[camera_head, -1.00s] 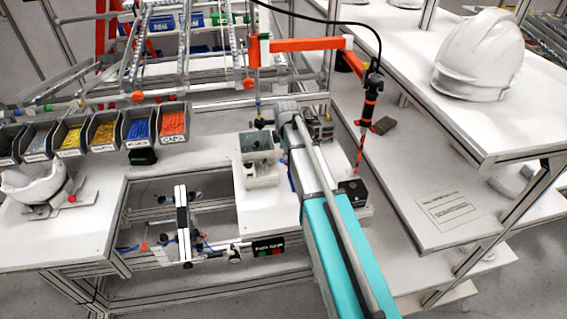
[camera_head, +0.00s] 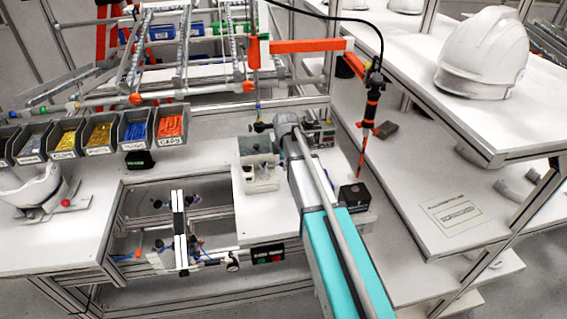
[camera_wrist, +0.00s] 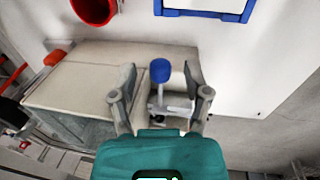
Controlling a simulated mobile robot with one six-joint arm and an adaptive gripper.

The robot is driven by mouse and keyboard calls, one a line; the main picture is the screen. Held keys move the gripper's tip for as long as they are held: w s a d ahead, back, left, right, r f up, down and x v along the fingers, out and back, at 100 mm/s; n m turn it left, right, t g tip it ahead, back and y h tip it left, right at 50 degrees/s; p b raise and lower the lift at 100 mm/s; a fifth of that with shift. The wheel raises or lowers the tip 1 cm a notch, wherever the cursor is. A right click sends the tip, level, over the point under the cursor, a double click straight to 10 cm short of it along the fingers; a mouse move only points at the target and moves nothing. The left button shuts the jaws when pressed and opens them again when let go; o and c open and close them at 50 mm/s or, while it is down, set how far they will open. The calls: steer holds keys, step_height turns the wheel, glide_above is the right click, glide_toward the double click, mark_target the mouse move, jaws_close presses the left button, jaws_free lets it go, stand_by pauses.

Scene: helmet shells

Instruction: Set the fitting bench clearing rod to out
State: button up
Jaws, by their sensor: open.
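In the wrist view my gripper (camera_wrist: 159,67) is open. Its two grey fingers stand left and right of a blue knob (camera_wrist: 161,74), with a visible gap on each side. Below the knob a light metal rod or bracket (camera_wrist: 178,109) shows between the fingers; I cannot tell whether the knob belongs to the clearing rod. A beige box-like housing (camera_wrist: 82,85) lies to the left of the fingers. In the head view my arm reaches over the fitting bench (camera_head: 268,222), beside a small grey fixture (camera_head: 262,178). My fingers and the blue knob cannot be made out there.
A row of parts bins (camera_head: 105,133) stands at the back left. A helmet shell (camera_head: 482,52) is on the right shelf. A hanging orange-and-black tool (camera_head: 372,108) and a black box (camera_head: 353,195) are right of my arm.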

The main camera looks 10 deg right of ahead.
steer(key=shift+c, duration=0.2)
jaws_close()
steer(key=shift+d, duration=1.45)
steer(key=shift+o, duration=0.2)
jaws_free()
